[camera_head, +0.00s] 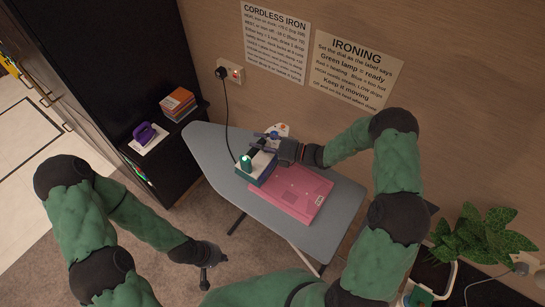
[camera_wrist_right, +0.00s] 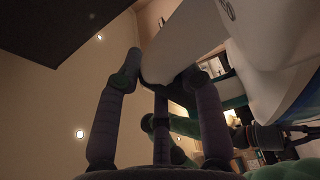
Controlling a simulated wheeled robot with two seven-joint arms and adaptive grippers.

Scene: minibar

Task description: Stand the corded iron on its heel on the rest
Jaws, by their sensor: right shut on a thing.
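The corded iron (camera_head: 258,167), teal and white with a green knob or lamp at one end, is over the grey ironing board at the upper left corner of the pink cloth. My right gripper (camera_head: 264,144) is shut on it from the back right. In the right wrist view my dark fingers (camera_wrist_right: 163,80) close around a large white body. Whether the iron touches the board or hangs just above it, I cannot tell. A white piece with orange marks (camera_head: 279,130) stands behind the gripper; it may be the rest. My left gripper (camera_head: 213,271) is empty and open, low beside the board.
The ironing board (camera_head: 217,147) carries a folded pink cloth (camera_head: 296,194). The black cord (camera_head: 227,112) runs from the wall socket (camera_head: 231,71) down towards the iron. A purple iron (camera_head: 144,132) and books (camera_head: 177,101) sit on the dark shelf at left. A plant (camera_head: 481,235) is at right.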

